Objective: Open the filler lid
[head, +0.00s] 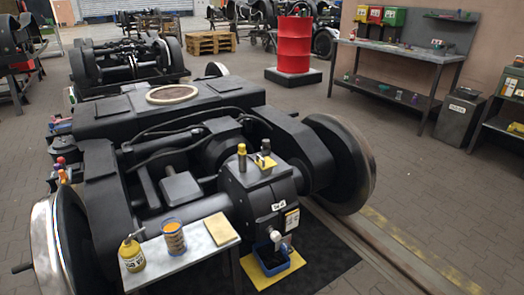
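A black gearbox (255,200) sits at the front middle of the bogie, between its two large wheels. On its top is a small yellow piece (266,161) with a dark knob, which looks like the filler lid. Whether it is shut or open is too small to tell. Just left of it stands a short upright post with a yellow top (242,149). Neither of my grippers is in the head view.
A small metal table (190,262) in front holds a yellow oil can (131,255), an orange-and-blue tin (174,238) and a tan pad (222,229). A blue tray (271,260) lies below the gearbox. The right wheel (340,165) rises beside it.

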